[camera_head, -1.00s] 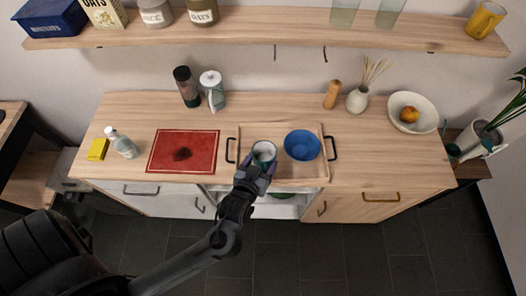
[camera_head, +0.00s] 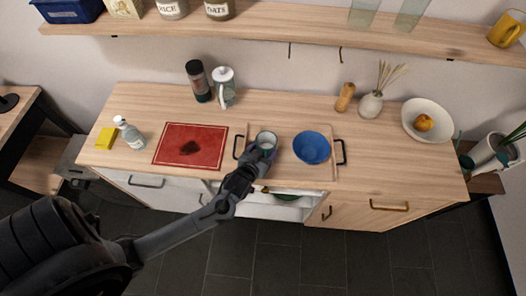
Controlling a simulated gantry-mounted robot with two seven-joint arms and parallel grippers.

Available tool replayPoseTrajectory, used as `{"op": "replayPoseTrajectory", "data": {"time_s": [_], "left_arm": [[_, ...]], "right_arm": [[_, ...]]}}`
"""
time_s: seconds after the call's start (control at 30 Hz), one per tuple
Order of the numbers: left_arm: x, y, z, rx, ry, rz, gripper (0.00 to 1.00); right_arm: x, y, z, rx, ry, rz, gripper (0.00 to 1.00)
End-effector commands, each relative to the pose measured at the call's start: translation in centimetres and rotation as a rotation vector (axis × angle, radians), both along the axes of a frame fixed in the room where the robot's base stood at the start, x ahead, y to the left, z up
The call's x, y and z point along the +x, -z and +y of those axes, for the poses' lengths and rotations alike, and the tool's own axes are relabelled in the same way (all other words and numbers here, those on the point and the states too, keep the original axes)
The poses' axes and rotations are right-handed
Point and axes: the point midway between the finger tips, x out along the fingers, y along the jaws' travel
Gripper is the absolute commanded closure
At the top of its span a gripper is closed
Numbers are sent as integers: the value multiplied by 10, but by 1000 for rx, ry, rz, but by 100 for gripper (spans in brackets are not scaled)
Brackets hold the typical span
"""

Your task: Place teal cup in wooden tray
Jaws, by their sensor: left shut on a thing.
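The teal cup (camera_head: 266,138) is upright over the left part of the wooden tray (camera_head: 323,174), its pale inside facing up. My left gripper (camera_head: 262,152) is shut on the cup from its front side. The gripper and wrist hide the cup's lower part, so I cannot tell whether its base touches the tray floor. A blue bowl (camera_head: 311,147) stands in the right part of the tray, close to the cup and apart from it. The tray has dark handles at its left and right ends. My right gripper is not in view.
A red cutting board (camera_head: 191,146) lies left of the tray, with a soap bottle (camera_head: 131,134) and yellow sponge (camera_head: 105,138) beyond it. A glass pitcher (camera_head: 224,88), pepper mill (camera_head: 345,97), reed vase (camera_head: 370,105) and fruit bowl (camera_head: 428,118) stand behind. An open drawer (camera_head: 284,197) is below.

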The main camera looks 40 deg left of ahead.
Motion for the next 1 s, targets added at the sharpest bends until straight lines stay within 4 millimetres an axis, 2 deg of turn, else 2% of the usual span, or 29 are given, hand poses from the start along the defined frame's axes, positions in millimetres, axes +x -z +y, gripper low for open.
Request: {"op": "replayPoseTrajectory", "data": {"time_s": [0.47,0.5,0.6,0.63,1.0], "left_arm": [[0,7,0,0,0,-2,65],[0,6,0,0,0,-1,19],[0,6,0,0,0,-1,4],[0,6,0,0,0,-1,0],[-4,2,-1,0,0,0,0]], "right_arm": [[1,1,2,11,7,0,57],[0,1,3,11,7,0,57],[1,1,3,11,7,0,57],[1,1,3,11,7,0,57],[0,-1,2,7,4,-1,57]]}}
